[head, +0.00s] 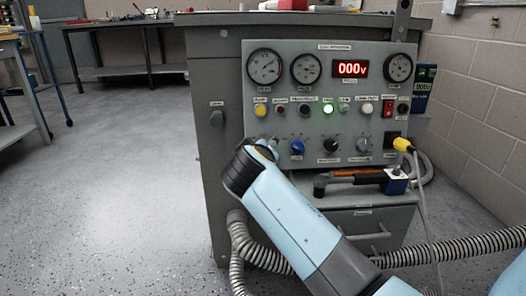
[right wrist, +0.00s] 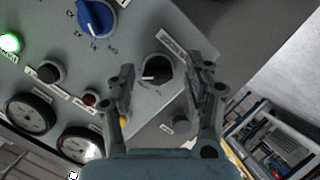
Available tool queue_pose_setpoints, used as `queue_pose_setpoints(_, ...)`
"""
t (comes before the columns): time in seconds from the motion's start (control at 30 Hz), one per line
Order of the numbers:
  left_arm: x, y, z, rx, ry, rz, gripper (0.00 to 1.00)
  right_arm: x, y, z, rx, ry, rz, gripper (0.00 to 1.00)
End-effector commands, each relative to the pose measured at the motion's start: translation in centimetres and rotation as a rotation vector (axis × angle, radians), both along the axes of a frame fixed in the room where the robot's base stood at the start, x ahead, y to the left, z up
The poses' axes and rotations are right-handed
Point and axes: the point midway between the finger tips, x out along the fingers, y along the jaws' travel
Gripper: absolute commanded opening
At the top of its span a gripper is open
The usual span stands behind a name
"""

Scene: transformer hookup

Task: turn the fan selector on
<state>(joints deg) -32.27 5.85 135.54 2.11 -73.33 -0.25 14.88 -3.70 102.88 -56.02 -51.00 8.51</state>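The grey control panel (head: 343,124) stands upright on the cabinet's front, with a lower row of rotary selectors. In the right wrist view a black selector knob (right wrist: 158,68) with a white pointer mark lies between the fingers of my right gripper (right wrist: 162,74). The gripper is open, one finger on each side of the knob; I cannot tell whether they touch it. A blue selector (head: 297,146) is beside it, also in the right wrist view (right wrist: 97,17). In the head view my right arm mostly hides the black knob. The selector labels are too small to read. My left gripper is not in view.
A green lamp (head: 327,110) is lit and the red display (head: 350,68) reads 000v. Round gauges (head: 264,66) line the top. A yellow plug with a cable (head: 403,145) is at the panel's right. Corrugated hoses (head: 450,248) run low across the cabinet. Floor at left is clear.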

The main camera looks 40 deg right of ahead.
Motion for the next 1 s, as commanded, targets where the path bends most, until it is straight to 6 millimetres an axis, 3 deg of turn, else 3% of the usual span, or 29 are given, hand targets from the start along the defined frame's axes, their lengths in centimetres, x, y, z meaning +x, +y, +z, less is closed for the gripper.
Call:
queue_pose_setpoints(0.33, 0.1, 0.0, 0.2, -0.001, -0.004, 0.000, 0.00, 0.1, 0.0, 0.9, -0.002, -0.007, 0.000, 0.54)
queue_pose_setpoints(0.7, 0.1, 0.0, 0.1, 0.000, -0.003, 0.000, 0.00, 0.1, 0.0, 8.0, -0.001, -0.009, 0.001, 0.54)
queue_pose_setpoints(1.0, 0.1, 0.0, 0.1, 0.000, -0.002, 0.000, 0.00, 0.0, 0.0, 10.2, -0.001, -0.003, 0.001, 0.54)
